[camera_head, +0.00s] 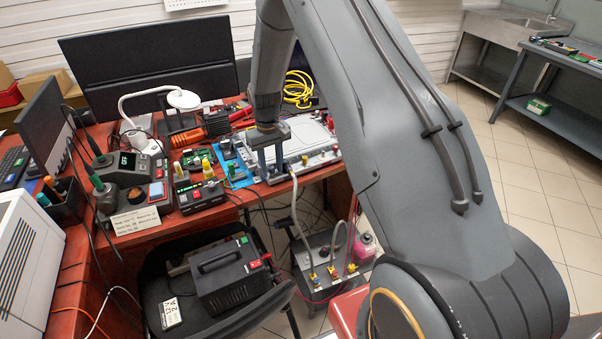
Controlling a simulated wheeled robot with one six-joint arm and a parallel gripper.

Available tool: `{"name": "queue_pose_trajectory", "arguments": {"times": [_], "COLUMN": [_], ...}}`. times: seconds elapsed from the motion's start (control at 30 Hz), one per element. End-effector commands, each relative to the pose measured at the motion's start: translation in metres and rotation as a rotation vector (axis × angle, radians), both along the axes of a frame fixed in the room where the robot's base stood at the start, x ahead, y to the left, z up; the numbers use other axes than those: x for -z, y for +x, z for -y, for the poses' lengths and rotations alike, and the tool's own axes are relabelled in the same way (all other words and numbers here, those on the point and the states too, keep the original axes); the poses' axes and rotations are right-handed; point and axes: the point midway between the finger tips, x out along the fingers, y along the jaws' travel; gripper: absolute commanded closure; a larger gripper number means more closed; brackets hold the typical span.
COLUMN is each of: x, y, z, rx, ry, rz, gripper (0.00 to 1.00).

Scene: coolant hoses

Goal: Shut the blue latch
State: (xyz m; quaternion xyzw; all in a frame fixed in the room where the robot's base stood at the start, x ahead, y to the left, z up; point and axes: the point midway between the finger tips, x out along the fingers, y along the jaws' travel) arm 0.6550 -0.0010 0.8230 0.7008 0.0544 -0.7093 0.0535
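My gripper (271,158) points down at the left end of a flat grey plate unit (305,142) on the red bench. Its two fingers look small and dark here, and whether they stand open or hold something is not clear. A pale hose (294,205) runs from the unit's front edge down to a grey box (325,262) with yellow fittings near the floor. I cannot make out the blue latch for certain. The area around the fingertips is small and partly covered by my gripper.
A blue mat (237,172) and electronic devices (198,193) crowd the bench left of my gripper. A chair (165,262) bearing a black power unit (232,275) stands in front. Yellow cable (298,88) lies behind. My arm covers the right middle; open tiled floor (540,185) lies beyond.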

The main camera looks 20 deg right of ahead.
Motion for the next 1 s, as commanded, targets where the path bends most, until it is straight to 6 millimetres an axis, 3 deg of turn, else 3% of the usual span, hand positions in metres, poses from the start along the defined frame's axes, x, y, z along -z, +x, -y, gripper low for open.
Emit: {"name": "queue_pose_trajectory", "arguments": {"times": [0.3,0.77,1.0], "x": [-0.005,-0.086,-0.111], "y": [0.003,0.006,-0.034], "z": [0.0,0.0,-0.001], "rx": [0.321,0.311,0.286], "ry": [-0.003,-0.001,0.001], "rz": [0.007,0.015,0.032], "gripper": [0.66,0.66,0.66]}}
